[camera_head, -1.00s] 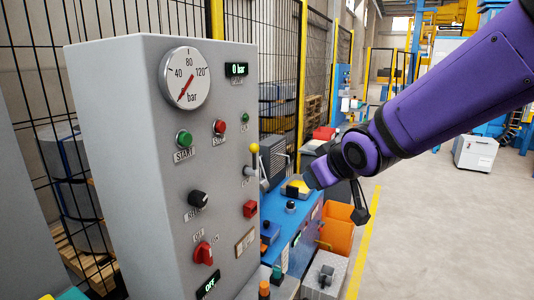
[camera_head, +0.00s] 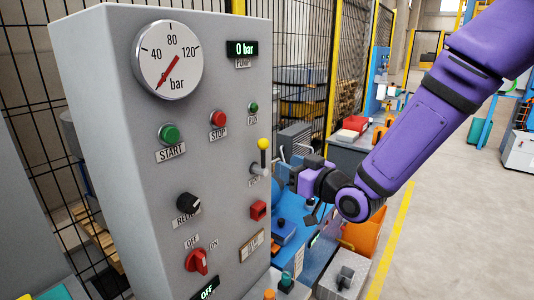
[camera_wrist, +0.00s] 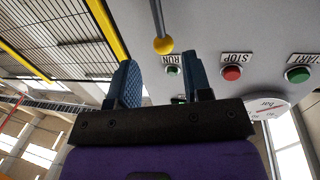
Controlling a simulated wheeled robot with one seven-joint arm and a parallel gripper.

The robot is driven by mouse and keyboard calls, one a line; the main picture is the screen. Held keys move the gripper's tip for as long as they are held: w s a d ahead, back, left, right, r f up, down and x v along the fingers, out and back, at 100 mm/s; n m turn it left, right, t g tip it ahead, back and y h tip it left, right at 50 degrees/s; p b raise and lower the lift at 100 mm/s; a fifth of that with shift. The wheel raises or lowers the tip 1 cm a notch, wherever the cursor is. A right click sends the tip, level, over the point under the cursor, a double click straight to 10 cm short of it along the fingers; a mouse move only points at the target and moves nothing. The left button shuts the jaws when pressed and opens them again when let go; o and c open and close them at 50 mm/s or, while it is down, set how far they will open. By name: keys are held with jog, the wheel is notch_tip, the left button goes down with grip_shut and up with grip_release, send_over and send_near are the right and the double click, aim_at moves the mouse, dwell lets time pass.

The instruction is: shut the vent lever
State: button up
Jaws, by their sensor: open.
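The vent lever (camera_head: 263,158) stands upright on the right side of the grey panel, with a yellow ball knob on top and a partly hidden label below it. In the wrist view its yellow knob (camera_wrist: 163,45) and thin shaft hang from the top edge, as that view is upside down. My gripper (camera_head: 294,174) is just right of the lever, pointing toward the panel. In the wrist view the two blue fingers of my gripper (camera_wrist: 163,78) are apart with nothing between them. The knob appears beyond the gap between the fingertips, and I see no contact.
Below my arm are a blue bench (camera_head: 318,262) and an orange bin (camera_head: 364,234).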

aim_at(263, 167)
jog(key=x, duration=1)
jog(key=shift+d, duration=0.1)
grip_shut()
